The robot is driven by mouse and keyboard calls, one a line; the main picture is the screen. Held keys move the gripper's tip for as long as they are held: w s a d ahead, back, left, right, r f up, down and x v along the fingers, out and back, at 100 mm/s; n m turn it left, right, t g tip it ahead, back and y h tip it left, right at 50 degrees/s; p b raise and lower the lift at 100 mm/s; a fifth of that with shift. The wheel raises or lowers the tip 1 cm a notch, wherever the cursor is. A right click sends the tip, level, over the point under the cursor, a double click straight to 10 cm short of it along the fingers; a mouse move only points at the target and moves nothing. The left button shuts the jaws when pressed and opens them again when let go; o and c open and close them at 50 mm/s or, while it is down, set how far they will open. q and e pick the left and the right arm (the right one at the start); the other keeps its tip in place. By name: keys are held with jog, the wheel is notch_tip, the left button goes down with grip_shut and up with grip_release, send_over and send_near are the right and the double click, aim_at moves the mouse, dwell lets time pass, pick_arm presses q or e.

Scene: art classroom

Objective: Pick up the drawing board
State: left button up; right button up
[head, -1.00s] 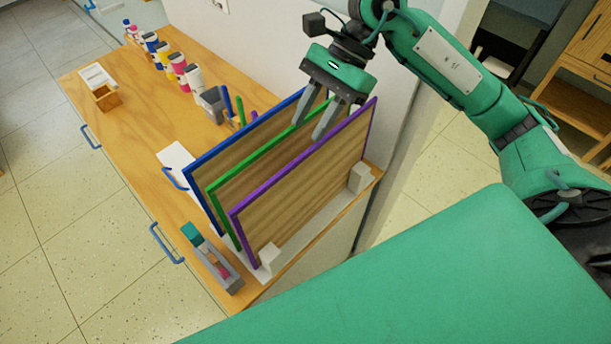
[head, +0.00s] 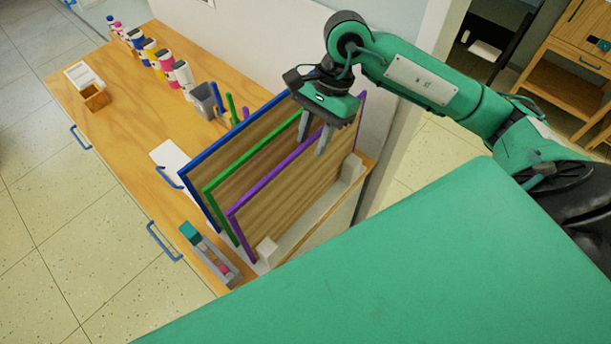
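Three drawing boards stand on edge, side by side, in a pale rack (head: 300,233) on the wooden cabinet top. One has a blue frame (head: 221,146), the middle one a green frame (head: 232,169), the nearest a purple frame (head: 262,183). Their faces are brown wood. My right gripper (head: 312,148) points down at the purple board's top edge, right of its middle. Its two grey fingers are apart and seem to straddle that edge, one in front of the board's face and one behind. Contact cannot be told. My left gripper is not in view.
A small grey tray (head: 229,277) with coloured items lies left of the rack. A grey cup (head: 204,102), several paint bottles (head: 167,67), a wooden box (head: 95,98) and white paper (head: 172,160) are on the cabinet (head: 130,130). A wall stands close behind the boards.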

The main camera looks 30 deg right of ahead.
jog(key=p+x, duration=0.1)
jog(key=x, duration=0.1)
jog(key=p+x, duration=0.2)
jog(key=x, duration=0.1)
jog(key=shift+w+a, duration=0.15)
jog(key=shift+a, duration=0.15)
grip_shut()
jog(key=shift+r, duration=0.1)
dwell(1.1)
